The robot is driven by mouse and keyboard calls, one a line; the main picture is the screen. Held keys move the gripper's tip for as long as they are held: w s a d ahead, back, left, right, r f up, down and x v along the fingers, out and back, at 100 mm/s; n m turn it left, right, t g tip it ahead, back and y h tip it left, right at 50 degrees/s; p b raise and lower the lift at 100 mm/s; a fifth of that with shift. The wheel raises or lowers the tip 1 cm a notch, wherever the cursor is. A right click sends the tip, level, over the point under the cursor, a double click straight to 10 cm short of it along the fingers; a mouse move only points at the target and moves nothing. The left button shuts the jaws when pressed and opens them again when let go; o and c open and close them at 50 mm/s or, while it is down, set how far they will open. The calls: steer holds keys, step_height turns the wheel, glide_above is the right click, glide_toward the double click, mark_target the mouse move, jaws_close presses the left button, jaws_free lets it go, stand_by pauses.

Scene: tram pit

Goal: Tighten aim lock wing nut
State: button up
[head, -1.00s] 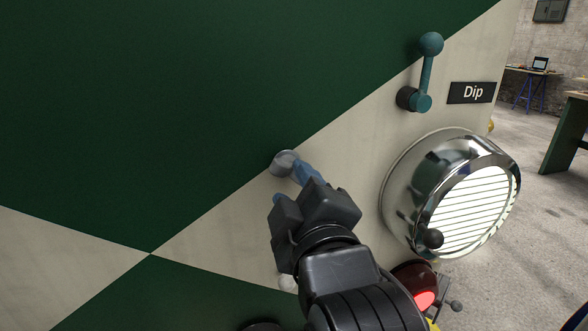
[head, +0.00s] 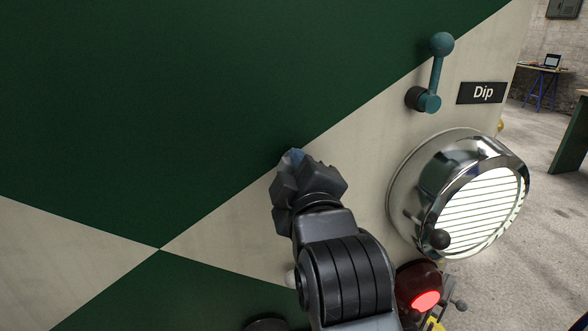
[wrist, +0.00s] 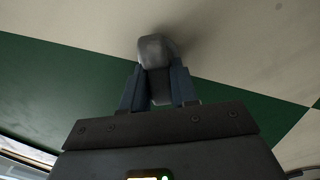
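The aim lock wing nut (wrist: 154,50) is a rounded grey piece on the panel, at the upper middle of the wrist view. My gripper's two blue-grey fingers (wrist: 158,76) stand on either side of it, and its lower part sits between them with no clear gap. The gripper looks shut on it. In the head view my gripper (head: 293,160) is up against the panel near the green and cream border. Its dark body and my arm hide most of the nut there.
A teal lever (head: 437,72) stands out above right, by the "Dip" label (head: 482,93). A chrome headlamp (head: 462,195) with a dark knob juts out to the right of my arm. A red lamp (head: 419,288) is lower right. The panel left of my gripper is flat and clear.

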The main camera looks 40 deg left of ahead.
jaws_close()
steer(key=shift+m, duration=0.4)
steer(key=m, duration=0.2)
steer(key=m+p, duration=0.2)
steer(key=m, duration=0.1)
steer(key=shift+w+d+r+m, duration=0.15)
steer(key=shift+r+m, duration=0.1)
steer(key=shift+m, duration=0.05)
steer(key=m+p, duration=0.1)
steer(key=m, duration=0.1)
steer(key=m+p, duration=0.1)
steer(key=m, duration=0.2)
steer(key=shift+w+d, duration=0.15)
steer(key=shift+w, duration=0.05)
steer(key=shift+m, duration=0.4)
steer(key=shift+o, duration=2.3)
jaws_free()
